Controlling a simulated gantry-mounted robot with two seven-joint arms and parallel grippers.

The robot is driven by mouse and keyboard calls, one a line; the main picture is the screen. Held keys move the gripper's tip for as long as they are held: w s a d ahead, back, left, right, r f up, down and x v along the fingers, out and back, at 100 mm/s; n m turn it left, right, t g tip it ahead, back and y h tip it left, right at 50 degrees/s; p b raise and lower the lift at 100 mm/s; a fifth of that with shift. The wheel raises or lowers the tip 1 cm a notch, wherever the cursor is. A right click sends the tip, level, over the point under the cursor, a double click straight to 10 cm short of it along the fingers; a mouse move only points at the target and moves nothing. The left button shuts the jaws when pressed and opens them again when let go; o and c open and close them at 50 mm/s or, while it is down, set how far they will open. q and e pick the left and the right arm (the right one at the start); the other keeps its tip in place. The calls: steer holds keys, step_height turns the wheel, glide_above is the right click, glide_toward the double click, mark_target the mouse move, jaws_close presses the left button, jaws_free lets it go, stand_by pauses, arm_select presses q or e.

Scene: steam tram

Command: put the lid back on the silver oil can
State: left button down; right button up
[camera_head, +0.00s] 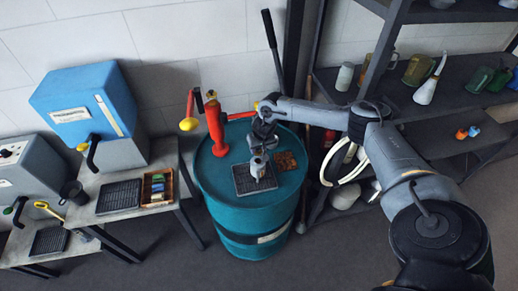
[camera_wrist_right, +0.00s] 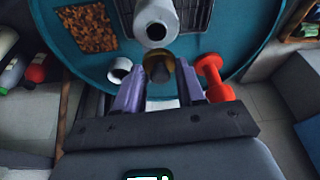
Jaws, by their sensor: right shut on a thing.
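The silver oil can (camera_head: 258,166) stands upright on a black ribbed mat on the teal drum. In the right wrist view the can (camera_wrist_right: 156,22) shows a dark round opening at its end nearest the gripper. My right gripper (camera_head: 263,133) is above and just behind the can in the head view. Its fingers (camera_wrist_right: 160,82) are shut on a brownish, brass-coloured round piece, the lid (camera_wrist_right: 158,68). The lid appears close to the can's opening but apart from it. In the head view the lid is not clearly visible. My left gripper is not in view.
The teal drum (camera_head: 245,218) also carries a red hand pump (camera_head: 214,125), a rust-brown mat (camera_head: 286,161) and the black mat (camera_head: 240,186). A white hollow cylinder (camera_wrist_right: 119,70) is beside the fingers. A dark shelf (camera_head: 440,142) stands right, a bench (camera_head: 155,187) left.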

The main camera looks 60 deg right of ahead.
mark_target(259, 152)
steer(key=shift+f+b, duration=1.7)
steer(key=shift+b, duration=0.15)
steer(key=shift+f, duration=0.85)
steer(key=shift+p, duration=0.3)
steer(key=shift+f+p, duration=0.1)
steer(key=shift+p, duration=0.45)
steer(key=shift+f+p, duration=0.15)
steer(key=shift+p, duration=0.2)
stand_by(0.7)
